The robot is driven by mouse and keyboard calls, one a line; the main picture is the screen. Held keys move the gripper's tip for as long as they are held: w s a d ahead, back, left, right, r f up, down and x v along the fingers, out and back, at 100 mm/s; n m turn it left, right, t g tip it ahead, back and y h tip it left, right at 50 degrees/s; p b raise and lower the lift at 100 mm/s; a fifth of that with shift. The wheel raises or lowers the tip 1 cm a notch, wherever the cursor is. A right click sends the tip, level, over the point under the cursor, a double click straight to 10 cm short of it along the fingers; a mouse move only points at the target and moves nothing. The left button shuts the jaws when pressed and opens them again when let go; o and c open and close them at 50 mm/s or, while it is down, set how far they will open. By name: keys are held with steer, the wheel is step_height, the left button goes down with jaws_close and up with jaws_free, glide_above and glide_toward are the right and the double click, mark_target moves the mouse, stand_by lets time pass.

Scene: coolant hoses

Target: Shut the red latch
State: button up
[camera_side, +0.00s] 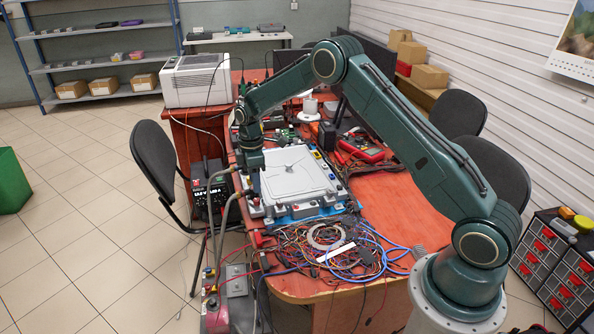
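A grey, square, lidded unit (296,176) sits on the red-brown table. Two grey hoses (226,212) reach its left side and run down past the table edge. My gripper (255,182) points down at the unit's left edge, close to the hose ends. Its fingertips are too small and dark to show whether they are open or shut, or whether they touch anything. I cannot make out the red latch for certain. A small red part (258,239) shows near the table's front left edge, but I cannot tell what it is.
A tangle of coloured cables (325,247) lies in front of the unit. A red multimeter (360,148) and electronics crowd the table behind it. A white printer-like box (196,80) stands at the back left. The table right of the cables (395,205) is mostly clear.

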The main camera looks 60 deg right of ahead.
steer(key=s+a+r+m, duration=0.1)
steer(key=s+r, duration=0.2)
steer(key=r, duration=0.4)
steer(key=s+a+r+m+t, duration=0.1)
steer(key=s+a+r+m, duration=0.1)
steer(key=r, duration=0.5)
steer(key=s+a+r+m, duration=0.1)
steer(key=s+r+m, duration=0.1)
steer(key=s+r, duration=0.3)
steer(key=shift+a+r+t, duration=0.2)
steer(key=shift+r+t, duration=0.2)
steer(key=shift+r, duration=1.05)
steer(key=n+g, duration=0.2)
steer(key=n, duration=0.1)
glide_above(257, 199)
step_height(257, 199, down, 14)
steer(key=shift+a+f, duration=0.1)
steer(key=shift+f, duration=0.15)
